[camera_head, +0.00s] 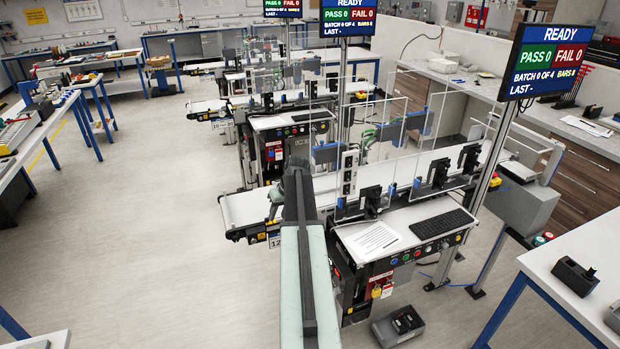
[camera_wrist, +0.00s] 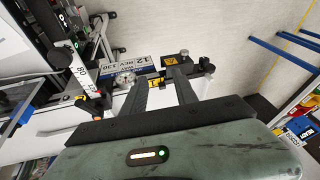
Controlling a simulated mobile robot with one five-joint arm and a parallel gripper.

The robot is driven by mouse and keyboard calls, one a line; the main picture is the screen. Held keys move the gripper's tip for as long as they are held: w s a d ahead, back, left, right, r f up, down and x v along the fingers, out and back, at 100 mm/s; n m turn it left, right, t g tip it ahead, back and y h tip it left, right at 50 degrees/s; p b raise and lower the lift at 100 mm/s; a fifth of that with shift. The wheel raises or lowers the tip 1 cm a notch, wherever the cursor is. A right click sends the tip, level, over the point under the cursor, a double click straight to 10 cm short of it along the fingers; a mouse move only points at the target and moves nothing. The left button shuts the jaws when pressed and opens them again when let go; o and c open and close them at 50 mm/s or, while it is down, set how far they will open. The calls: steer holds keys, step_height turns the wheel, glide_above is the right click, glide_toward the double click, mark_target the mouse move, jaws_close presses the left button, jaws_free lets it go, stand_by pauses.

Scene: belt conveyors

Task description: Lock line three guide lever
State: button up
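My gripper (camera_wrist: 158,76) shows in the wrist view with its two dark fingers apart and nothing clearly held between them. Just beyond the fingertips is the end of a belt conveyor with clamp hardware. A dark round knob (camera_wrist: 62,56) sits at the left by a white scale strip (camera_wrist: 82,74). I cannot tell which part is the guide lever, or whether a fingertip touches anything. In the head view my arm reaches over the nearest conveyor (camera_head: 240,208) and hides part of it.
A printed plate (camera_wrist: 125,66) lies beyond the fingers. In the head view, a control panel with a keyboard (camera_head: 442,223) stands right of my arm, under clear guards and a READY screen (camera_head: 548,60). A white table (camera_head: 590,255) is at right. Open floor (camera_head: 150,220) lies left.

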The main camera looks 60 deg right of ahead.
steer(key=s+d+r+m+h+p, duration=0.15)
steer(key=s+d+r, duration=0.35)
steer(key=s+d, duration=0.55)
steer(key=shift+t+y, duration=0.25)
steer(key=shift+t, duration=0.15)
steer(key=b+x, duration=0.2)
steer(key=x, duration=0.1)
steer(key=w+b+x, duration=0.1)
steer(key=b+x, duration=0.1)
steer(key=d+b+x, duration=0.1)
steer(key=b+x, duration=0.1)
steer(key=x, duration=0.1)
steer(key=shift+w+d+b, duration=0.15)
steer(key=shift+w+b, duration=0.2)
steer(key=shift+r, duration=0.15)
steer(key=shift+c, duration=0.3)
